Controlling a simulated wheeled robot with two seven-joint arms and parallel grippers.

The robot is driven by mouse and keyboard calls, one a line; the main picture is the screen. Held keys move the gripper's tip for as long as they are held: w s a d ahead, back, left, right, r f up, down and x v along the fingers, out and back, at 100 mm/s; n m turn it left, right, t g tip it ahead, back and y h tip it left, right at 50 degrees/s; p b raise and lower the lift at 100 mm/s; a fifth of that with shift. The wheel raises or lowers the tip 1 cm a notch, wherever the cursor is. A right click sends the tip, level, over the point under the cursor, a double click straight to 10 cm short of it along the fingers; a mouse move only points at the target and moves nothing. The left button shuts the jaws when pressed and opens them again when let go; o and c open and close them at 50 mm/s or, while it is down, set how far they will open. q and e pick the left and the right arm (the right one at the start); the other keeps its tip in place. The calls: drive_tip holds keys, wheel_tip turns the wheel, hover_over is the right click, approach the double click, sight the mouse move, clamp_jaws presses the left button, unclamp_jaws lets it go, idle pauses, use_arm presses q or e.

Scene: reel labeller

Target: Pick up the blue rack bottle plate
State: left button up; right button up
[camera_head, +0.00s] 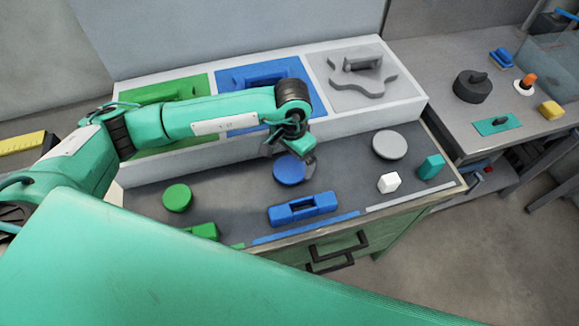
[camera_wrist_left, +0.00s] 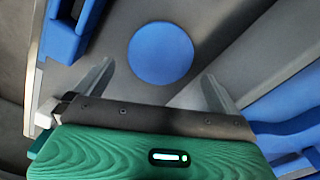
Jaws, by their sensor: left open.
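A round blue disc (camera_head: 287,171) lies on the grey bench top, in front of the white rack; it also shows in the left wrist view (camera_wrist_left: 161,52). A blue block with a slotted handle (camera_head: 303,208) lies nearer the bench's front edge. A blue panel (camera_head: 310,92) sits in the middle of the rack, partly hidden by my left arm. I cannot tell which one the task's name means. My left gripper (camera_head: 291,158) is open and empty above the disc, its fingers (camera_wrist_left: 158,76) apart with the disc beyond them. My right gripper is not seen.
The white rack (camera_head: 365,121) also holds green and grey panels. A green disc (camera_head: 177,197), a grey disc (camera_head: 389,145), a white cube (camera_head: 389,182) and a teal block (camera_head: 431,166) lie on the bench. A side table (camera_head: 445,65) with tools stands at right.

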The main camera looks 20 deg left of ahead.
sight(290, 168)
use_arm(q)
drive_tip(key=shift+s+f, duration=0.1)
drive_tip(key=shift+f, duration=0.05)
drive_tip(key=f+p, duration=0.1)
drive_tip(key=f, duration=0.1)
drive_tip(key=f+p, duration=0.1)
drive_tip(key=shift+s+a+f+p, duration=0.15)
drive_tip(key=shift+s+f+p, duration=0.1)
drive_tip(key=shift+f+p, duration=0.15)
drive_tip(key=shift+f, duration=0.5)
drive_tip(key=c, duration=1)
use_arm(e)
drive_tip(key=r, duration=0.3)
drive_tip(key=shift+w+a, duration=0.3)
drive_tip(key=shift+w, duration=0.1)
